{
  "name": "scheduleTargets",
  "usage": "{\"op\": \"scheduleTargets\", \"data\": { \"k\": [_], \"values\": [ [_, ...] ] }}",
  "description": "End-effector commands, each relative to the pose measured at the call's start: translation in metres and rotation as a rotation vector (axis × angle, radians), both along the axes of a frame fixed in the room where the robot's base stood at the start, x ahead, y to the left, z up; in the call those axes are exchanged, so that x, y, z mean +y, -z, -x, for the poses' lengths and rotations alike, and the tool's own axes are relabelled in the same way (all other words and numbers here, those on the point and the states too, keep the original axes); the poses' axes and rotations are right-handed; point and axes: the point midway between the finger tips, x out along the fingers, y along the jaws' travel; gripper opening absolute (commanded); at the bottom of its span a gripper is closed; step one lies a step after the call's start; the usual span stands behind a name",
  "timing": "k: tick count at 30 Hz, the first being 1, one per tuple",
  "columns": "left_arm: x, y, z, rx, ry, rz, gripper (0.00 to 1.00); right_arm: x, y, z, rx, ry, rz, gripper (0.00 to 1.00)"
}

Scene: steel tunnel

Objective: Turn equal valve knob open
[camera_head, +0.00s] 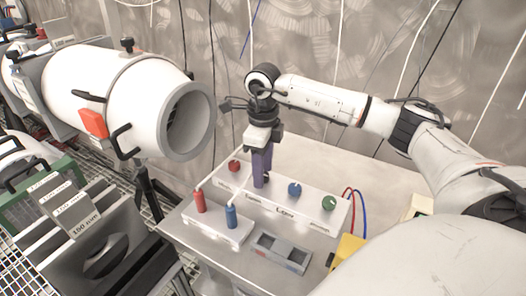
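A white valve panel (312,203) lies on the steel table with a row of round knobs. A red knob (234,166) is at its left, a blue knob (294,189) is right of the middle, and a green knob (328,203) is near the right end. My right gripper (262,180) points down at the panel between the red and blue knobs. Its purple fingers look close together, and a dark knob-like part shows at their tips. The fingers mostly hide that spot, so I cannot tell whether they grip it. The panel labels are too small to read. My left gripper is out of view.
A white block with a red cylinder (200,201) and a blue cylinder (231,215) stands in front of the panel. A grey tray (282,252) and a yellow device (348,248) are nearby. A large white pipe (120,95) is at left.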

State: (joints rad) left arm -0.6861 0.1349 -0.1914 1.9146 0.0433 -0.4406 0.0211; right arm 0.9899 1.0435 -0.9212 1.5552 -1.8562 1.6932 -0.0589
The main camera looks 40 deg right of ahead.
Motion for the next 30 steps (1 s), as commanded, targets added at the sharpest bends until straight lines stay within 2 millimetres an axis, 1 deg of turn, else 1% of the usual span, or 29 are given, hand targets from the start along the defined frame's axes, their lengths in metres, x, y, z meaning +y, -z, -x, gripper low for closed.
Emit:
{"op": "scheduleTargets", "data": {
  "k": [5, 8, 11, 18, 21, 25, 30],
  "values": [
    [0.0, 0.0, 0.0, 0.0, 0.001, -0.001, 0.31, 0.0, 0.0, 0.0, 0.001, -0.002, 0.0, 0.45],
    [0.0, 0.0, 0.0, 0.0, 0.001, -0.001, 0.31, 0.0, -0.004, 0.0, 0.0, -0.002, 0.0, 0.45],
    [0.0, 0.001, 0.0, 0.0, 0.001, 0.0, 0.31, 0.001, -0.017, -0.001, -0.003, -0.002, -0.001, 0.45],
    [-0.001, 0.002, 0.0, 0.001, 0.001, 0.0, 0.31, 0.001, -0.065, -0.001, -0.004, -0.002, -0.001, 0.45],
    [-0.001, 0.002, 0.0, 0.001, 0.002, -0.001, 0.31, 0.0, -0.082, -0.001, -0.004, -0.002, -0.001, 0.45],
    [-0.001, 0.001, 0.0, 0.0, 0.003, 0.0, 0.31, 0.0, -0.097, 0.0, -0.001, -0.001, 0.0, 0.45],
    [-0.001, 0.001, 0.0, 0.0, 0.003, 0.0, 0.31, 0.0, -0.103, 0.0, 0.0, -0.001, -0.001, 0.45]
  ]
}}
